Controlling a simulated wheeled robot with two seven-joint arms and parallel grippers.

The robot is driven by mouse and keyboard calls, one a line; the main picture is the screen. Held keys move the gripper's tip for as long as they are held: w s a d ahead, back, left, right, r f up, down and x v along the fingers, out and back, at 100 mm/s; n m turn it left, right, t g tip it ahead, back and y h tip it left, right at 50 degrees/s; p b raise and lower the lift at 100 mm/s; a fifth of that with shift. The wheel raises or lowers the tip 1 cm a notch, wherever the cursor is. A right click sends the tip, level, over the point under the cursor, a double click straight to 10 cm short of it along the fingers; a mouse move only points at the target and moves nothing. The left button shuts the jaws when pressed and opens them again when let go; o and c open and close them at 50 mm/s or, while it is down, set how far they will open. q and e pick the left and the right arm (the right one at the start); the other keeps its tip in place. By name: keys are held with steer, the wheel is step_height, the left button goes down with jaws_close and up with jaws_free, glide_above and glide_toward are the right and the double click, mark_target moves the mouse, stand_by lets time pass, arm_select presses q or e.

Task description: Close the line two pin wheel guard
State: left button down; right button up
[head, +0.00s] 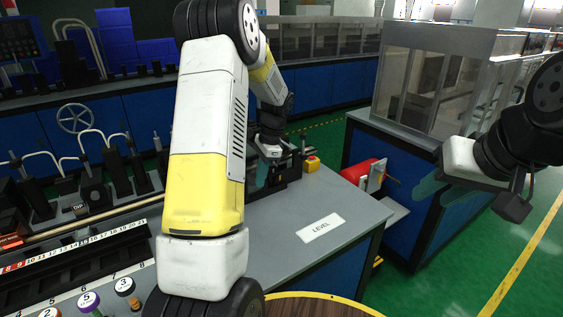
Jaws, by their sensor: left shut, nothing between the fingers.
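My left gripper (262,172) has teal fingers that are shut with nothing between them. It points down among dark fixtures (284,175) at the back of the grey bench. I cannot pick out the line two pin wheel guard for certain; my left arm covers part of the bench, and the parts around the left gripper are small and dark. My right gripper (442,190) is at the right, over the floor side of the blue cabinet, away from the bench. Its two teal fingers look apart and empty.
A yellow box with a red button (312,165) stands just right of the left gripper. A red cylinder (361,172) with a metal plate juts from the blue cabinet (414,222). A LEVEL label (320,227) lies on clear grey benchtop (290,212). Several numbered spools (125,287) sit front left.

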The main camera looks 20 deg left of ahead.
arm_select(q)
steer(key=shift+s+a, duration=0.7)
steer(key=shift+a, duration=0.2)
steer(key=s+a, duration=0.6)
steer(key=s, duration=0.1)
steer(key=shift+s+a, duration=0.35)
steer(key=shift+a, duration=0.05)
